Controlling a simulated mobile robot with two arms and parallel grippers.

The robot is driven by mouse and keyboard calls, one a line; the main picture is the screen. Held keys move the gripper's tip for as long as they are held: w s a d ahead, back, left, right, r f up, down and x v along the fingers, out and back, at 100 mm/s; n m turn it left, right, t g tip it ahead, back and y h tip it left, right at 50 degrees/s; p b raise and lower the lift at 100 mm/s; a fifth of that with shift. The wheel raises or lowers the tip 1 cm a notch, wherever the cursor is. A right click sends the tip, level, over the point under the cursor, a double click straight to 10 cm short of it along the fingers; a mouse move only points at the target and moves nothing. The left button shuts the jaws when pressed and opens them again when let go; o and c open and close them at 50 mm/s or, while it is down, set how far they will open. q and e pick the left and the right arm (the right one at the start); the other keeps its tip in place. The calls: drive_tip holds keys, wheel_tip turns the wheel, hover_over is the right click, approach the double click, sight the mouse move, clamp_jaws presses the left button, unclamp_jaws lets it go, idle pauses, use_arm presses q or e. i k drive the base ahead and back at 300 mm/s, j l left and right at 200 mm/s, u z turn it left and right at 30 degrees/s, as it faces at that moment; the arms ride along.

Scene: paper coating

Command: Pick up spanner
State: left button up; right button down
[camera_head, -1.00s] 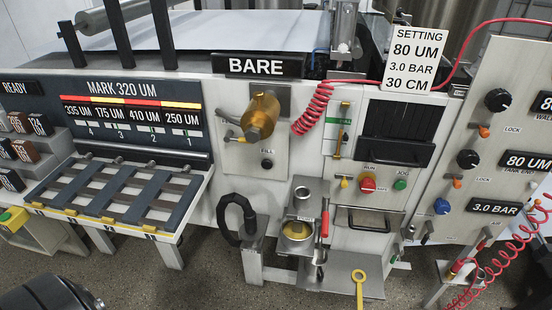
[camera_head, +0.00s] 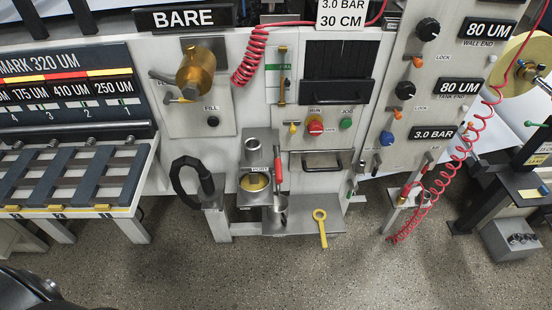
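A yellow spanner (camera_head: 321,228) with a ring end lies on the low grey metal shelf (camera_head: 298,220) at the foot of the machine, near the middle of the head view. Its ring is toward the back, and its handle points toward the shelf's front edge. It looks free, with nothing on top of it. Neither gripper can be made out. A dark rounded part, probably mine, shows at the bottom left corner.
Left of the spanner stand a small cup holder (camera_head: 254,183), a red-handled tool (camera_head: 278,168) and a black curved handle (camera_head: 190,178). A red coiled hose (camera_head: 436,190) hangs at the right. The speckled floor (camera_head: 270,275) in front is clear.

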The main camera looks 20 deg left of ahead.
sight(320, 222)
drive_tip(key=i+l+u, duration=0.15)
drive_tip(key=l, duration=0.2)
drive_tip(key=i+l+u, duration=0.15)
drive_tip(key=l, duration=0.15)
drive_tip(key=i+l+u, duration=0.15)
drive_tip(key=l, duration=0.25)
drive_tip(key=i+l+u, duration=0.15)
drive_tip(key=l, duration=0.2)
drive_tip(key=l+u, duration=0.1)
drive_tip(key=l, duration=0.3)
drive_tip(key=i, duration=0.05)
